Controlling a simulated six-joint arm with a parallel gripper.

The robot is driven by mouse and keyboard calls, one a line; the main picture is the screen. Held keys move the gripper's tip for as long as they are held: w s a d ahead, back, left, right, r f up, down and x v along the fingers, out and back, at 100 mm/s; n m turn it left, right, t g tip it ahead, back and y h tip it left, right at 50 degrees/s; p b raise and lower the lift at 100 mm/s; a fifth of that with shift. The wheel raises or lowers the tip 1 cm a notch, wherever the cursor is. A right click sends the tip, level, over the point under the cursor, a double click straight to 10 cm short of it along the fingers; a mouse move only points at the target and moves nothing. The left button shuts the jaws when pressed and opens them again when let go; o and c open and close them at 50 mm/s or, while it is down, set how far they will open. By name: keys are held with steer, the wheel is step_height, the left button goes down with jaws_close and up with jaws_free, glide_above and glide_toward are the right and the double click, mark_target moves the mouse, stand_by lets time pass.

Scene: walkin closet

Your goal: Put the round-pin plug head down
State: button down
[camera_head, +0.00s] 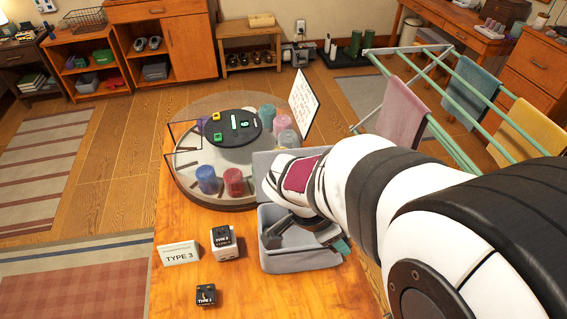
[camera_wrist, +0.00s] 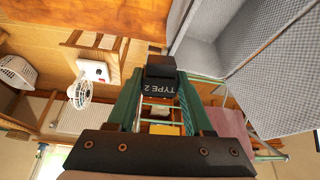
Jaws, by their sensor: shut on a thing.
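A black plug head (camera_wrist: 160,85) labelled TYPE 2 sits between the green fingers of my gripper (camera_wrist: 160,92) in the wrist view. My gripper is shut on it. Its pins cannot be made out. In the head view my gripper is over the grey bin (camera_head: 286,268), and my arm hides the held head. Grey bin walls (camera_wrist: 262,75) fill the upper right of the wrist view. A card (camera_head: 179,254) reading TYPE 3 stands on the table. Beside it is a white block (camera_head: 223,251) with a black top. A small black block (camera_head: 205,294) lies in front, its label reading like TYPE 3.
A round glass-topped turntable (camera_head: 185,185) with coloured cups and a black disc stands behind the bin. A white sign (camera_head: 304,100) rises at its right. A drying rack (camera_head: 440,90) with towels is to the right. The wooden table (camera_head: 255,300) is clear at front centre.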

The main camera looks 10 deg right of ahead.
steer(key=d+h, duration=0.1)
steer(key=d+m+h, duration=0.1)
steer(key=h, duration=0.1)
steer(key=r+h, duration=0.1)
steer(key=shift+s+d+m+g+h, duration=0.3)
steer(key=shift+s+d+g, duration=0.1)
steer(key=h, duration=0.1)
steer(key=w+d+r+h, duration=0.1)
steer(key=shift+r+h, duration=0.15)
steer(key=shift+h, duration=0.15)
steer(key=w+a+r+n+t+h, duration=0.3)
steer(key=w+r+t+h, duration=0.1)
steer(key=w+t+h, duration=0.15)
steer(key=shift+n+y, duration=0.35)
steer(key=shift+n, duration=0.05)
steer(key=w+a+f, duration=0.2)
steer(key=a+f, duration=0.1)
steer(key=w+a+f, duration=0.2)
steer(key=a+f, duration=0.1)
steer(key=f, duration=0.1)
steer(key=w+a+f, duration=0.2)
steer(key=a+f, duration=0.2)
steer(key=shift+a, duration=0.1)
steer(key=shift+f, duration=0.2)
steer(key=shift+f, duration=0.35)
